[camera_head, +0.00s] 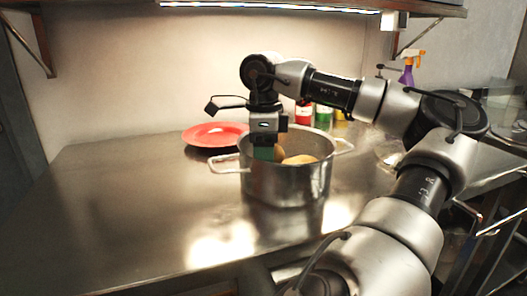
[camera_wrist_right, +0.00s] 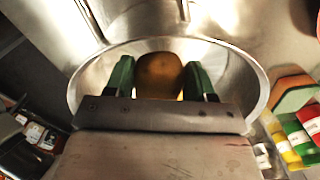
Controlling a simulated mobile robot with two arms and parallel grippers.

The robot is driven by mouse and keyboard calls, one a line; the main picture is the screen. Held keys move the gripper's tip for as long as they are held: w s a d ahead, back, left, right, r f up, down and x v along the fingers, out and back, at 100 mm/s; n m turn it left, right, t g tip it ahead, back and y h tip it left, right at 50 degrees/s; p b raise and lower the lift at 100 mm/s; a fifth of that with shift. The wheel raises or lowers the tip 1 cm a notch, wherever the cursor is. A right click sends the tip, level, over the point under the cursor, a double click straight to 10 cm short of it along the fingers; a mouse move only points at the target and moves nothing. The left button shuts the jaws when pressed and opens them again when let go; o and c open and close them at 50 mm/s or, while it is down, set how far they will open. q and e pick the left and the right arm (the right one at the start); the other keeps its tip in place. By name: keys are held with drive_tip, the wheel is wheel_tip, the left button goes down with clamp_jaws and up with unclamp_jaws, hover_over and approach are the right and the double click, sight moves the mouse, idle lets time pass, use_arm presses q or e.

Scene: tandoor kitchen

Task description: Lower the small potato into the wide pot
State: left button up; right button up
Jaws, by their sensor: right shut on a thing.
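The wide pot (camera_head: 285,185) is a grey metal pot with two side handles, standing on the steel counter. My right gripper (camera_head: 264,152) points down at the pot's left part, its fingers at about rim height. In the wrist view my right gripper (camera_wrist_right: 161,82) is shut on a brown potato (camera_wrist_right: 160,70), held between the green fingers over the pot's opening (camera_wrist_right: 85,85). A tan, rounded potato-like thing (camera_head: 300,159) shows inside the pot, right of the gripper. I cannot tell whether the held potato touches the pot's inside. My left gripper is not in view.
A red plate (camera_head: 211,134) lies behind and left of the pot. Red (camera_head: 304,115) and green (camera_head: 323,117) bottles stand behind it. A purple spray bottle (camera_head: 407,72) is at the back right. The counter's left and front (camera_head: 130,210) are clear. A shelf (camera_head: 260,8) hangs above.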

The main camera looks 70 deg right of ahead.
use_arm(q)
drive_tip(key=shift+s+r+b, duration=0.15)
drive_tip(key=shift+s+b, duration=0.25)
drive_tip(key=shift+b, duration=0.7)
use_arm(e)
drive_tip(key=shift+f, duration=1.15)
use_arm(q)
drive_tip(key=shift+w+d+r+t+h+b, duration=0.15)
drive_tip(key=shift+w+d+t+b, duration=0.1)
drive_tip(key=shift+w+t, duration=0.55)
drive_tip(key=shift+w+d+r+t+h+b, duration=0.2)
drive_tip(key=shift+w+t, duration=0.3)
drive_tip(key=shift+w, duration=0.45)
use_arm(e)
drive_tip(key=shift+f, duration=0.45)
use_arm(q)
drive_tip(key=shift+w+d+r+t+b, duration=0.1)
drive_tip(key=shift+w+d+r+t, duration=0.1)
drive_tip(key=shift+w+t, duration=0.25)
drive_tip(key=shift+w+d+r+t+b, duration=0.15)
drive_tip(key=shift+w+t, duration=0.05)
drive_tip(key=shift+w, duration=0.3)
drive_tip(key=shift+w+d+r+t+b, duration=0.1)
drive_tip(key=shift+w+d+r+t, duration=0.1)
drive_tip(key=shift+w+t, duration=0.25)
use_arm(e)
drive_tip(key=shift+f, duration=0.45)
drive_tip(key=o, duration=1)
